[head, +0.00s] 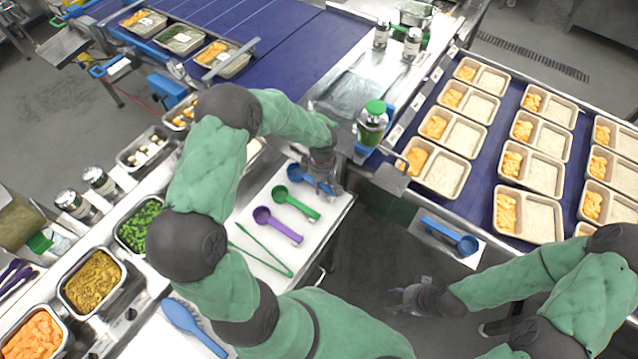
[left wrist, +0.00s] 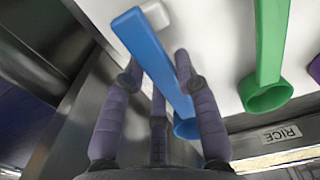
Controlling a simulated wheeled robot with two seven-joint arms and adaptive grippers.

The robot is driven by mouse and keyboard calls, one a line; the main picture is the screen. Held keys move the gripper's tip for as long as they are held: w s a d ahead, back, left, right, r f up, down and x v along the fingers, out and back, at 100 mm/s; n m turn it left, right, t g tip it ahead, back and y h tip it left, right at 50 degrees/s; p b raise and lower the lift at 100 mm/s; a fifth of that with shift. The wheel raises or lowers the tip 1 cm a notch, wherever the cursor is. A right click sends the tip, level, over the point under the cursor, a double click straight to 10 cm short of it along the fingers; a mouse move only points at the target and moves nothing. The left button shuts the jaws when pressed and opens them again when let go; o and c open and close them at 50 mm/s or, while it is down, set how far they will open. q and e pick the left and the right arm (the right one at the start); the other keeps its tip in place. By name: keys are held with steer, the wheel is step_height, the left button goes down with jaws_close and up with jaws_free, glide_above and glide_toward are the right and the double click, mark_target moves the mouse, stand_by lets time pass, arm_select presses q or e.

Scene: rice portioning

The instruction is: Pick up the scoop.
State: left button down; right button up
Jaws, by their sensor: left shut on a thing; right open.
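A blue scoop (head: 296,174) lies at the far end of the white board (head: 240,228), its handle toward the right. My left gripper (head: 328,178) is shut on its handle. In the left wrist view the blue scoop's handle (left wrist: 150,52) runs between the fingers (left wrist: 160,68), and its bowl is partly hidden behind a finger. I cannot tell whether the scoop is clear of the board. My right gripper (head: 402,298) is open and empty over the floor at the lower right.
Beside it on the board lie a green scoop (head: 297,203), a purple scoop (head: 278,224) and green tongs (head: 262,252). Another blue scoop (head: 450,236) lies on the right counter. A green-lidded jar (head: 373,125) stands behind my left gripper. Trays of rice (head: 460,138) fill the right conveyor.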

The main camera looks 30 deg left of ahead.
arm_select(q)
step_height(320, 180, up, 3)
steer(key=shift+f, duration=0.2)
steer(key=s+a+r+p, duration=0.4)
steer(key=s+r, duration=0.9)
steer(key=r, duration=0.2)
steer(key=shift+s+r+p, duration=0.2)
steer(key=shift+p, duration=0.2)
